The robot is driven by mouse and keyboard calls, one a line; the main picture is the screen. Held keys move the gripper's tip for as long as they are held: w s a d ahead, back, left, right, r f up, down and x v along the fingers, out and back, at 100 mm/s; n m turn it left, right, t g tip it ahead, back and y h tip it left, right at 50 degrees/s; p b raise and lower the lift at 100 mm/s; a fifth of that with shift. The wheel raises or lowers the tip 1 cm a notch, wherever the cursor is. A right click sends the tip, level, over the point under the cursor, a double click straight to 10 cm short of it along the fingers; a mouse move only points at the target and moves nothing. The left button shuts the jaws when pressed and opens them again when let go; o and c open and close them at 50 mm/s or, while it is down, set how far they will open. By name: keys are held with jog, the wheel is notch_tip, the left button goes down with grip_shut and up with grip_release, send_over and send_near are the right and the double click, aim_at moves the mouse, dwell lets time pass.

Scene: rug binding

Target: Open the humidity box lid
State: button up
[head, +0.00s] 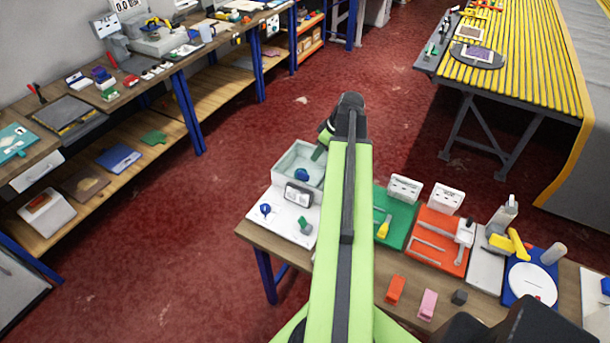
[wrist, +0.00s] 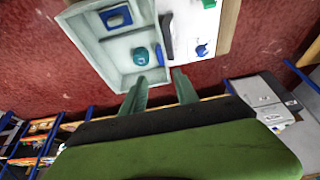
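The humidity box (head: 283,163) is a pale grey-green rectangular box at the far left corner of the near bench. It also shows in the wrist view (wrist: 95,42). A round blue-teal knob-like piece (wrist: 141,57) shows within its outline, with a blue square piece (wrist: 117,17) farther in. I cannot tell whether a clear lid covers the box. A small white display unit (head: 298,194) is at its near side. My gripper (wrist: 159,76) is open and empty, its two green fingers near the box's edge. In the head view, my arm hides part of the box's right side.
A white board (head: 284,220) with a blue knobbed item (head: 265,209) lies beside the box. Right of my arm are a green mat (head: 396,231), an orange tray (head: 428,250) and several small tools. Red floor lies open beyond the bench.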

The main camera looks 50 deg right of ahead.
aim_at(304, 174)
jog(key=b+x, duration=1.2)
jog(key=x, duration=0.2)
jog(key=shift+f+b, duration=0.3)
jog(key=shift+f, duration=0.15)
jog(key=shift+w+f+b, duration=0.3)
jog(key=shift+r, duration=0.1)
grip_shut()
